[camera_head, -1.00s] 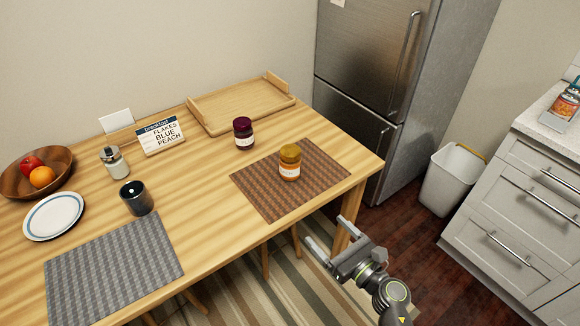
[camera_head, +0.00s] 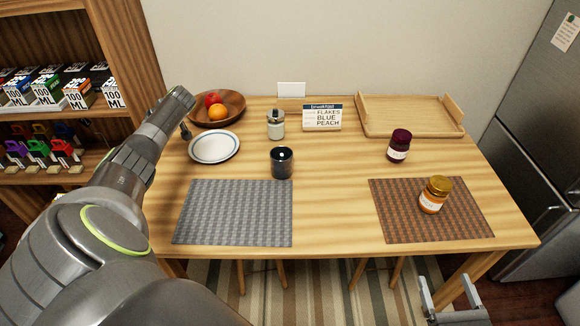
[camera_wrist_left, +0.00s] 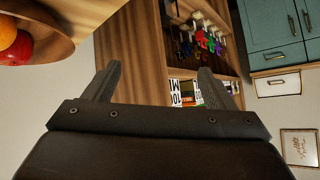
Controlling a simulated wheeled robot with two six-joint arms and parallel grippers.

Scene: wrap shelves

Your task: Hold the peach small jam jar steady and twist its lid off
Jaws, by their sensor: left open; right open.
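The peach jam jar (camera_head: 432,203) has orange contents and a gold lid (camera_head: 438,186). It stands upright on the brown placemat (camera_head: 398,224) at the right of the table, lid on. My right gripper (camera_head: 448,290) is open and empty, below the table's front edge and apart from the jar. My left arm comes in large from the left in the head view. The left gripper's open, empty fingers (camera_wrist_left: 157,88) show in the left wrist view, with the fruit bowl and shelves beyond them.
A dark jam jar (camera_head: 398,147) stands behind the peach one. A wooden tray (camera_head: 408,128), card (camera_head: 322,117), shaker (camera_head: 276,126), cup (camera_head: 282,162), plate (camera_head: 214,147), fruit bowl (camera_head: 232,104) and grey placemat (camera_head: 235,212) occupy the table. Shelves (camera_head: 66,113) stand left.

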